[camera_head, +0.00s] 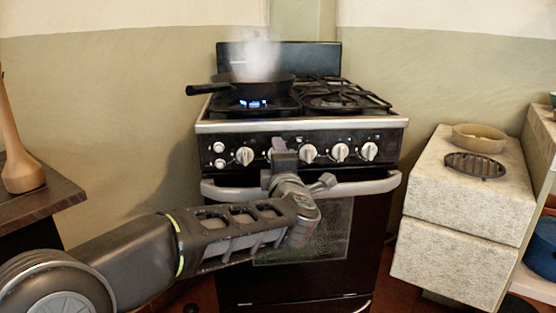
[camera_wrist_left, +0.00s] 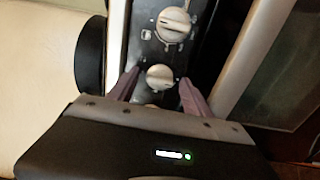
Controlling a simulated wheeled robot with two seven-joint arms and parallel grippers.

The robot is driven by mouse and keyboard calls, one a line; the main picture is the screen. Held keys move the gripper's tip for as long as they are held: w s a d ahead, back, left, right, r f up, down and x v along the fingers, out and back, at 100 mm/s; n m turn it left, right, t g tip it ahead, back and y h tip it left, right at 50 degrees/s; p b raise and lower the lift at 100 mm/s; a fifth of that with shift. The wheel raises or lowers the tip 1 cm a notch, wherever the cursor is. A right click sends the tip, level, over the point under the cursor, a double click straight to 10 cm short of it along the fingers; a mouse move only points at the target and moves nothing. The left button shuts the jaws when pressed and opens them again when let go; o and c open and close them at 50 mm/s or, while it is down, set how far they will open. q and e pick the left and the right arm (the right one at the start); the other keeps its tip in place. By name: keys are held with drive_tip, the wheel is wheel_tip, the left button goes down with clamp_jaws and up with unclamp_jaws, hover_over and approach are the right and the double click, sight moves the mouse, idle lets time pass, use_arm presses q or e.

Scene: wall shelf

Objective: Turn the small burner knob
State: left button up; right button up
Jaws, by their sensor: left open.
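The black stove (camera_head: 300,132) has a row of white knobs on its front panel. In the head view one knob (camera_head: 244,156) is left of my left gripper (camera_head: 278,147), and several more, such as this knob (camera_head: 309,153), are to its right. My gripper hides part of the panel. In the left wrist view my open left gripper (camera_wrist_left: 159,84) has a round white knob (camera_wrist_left: 159,77) between its two fingers; contact cannot be told. A larger-looking knob (camera_wrist_left: 174,24) is above it. I cannot tell which is the small burner knob. My right gripper is not in view.
A black pan (camera_head: 256,90) steams over a lit blue flame (camera_head: 252,103). The oven handle (camera_head: 355,187) runs just below the knobs. A stone-like block (camera_head: 465,205) with a bowl (camera_head: 480,137) is at the right. A wooden counter (camera_head: 40,202) is at the left.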

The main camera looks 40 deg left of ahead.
use_arm(q)
drive_tip(key=p+v, duration=0.2)
drive_tip(key=v, duration=0.6)
drive_tip(key=shift+w, duration=0.15)
idle(0.5)
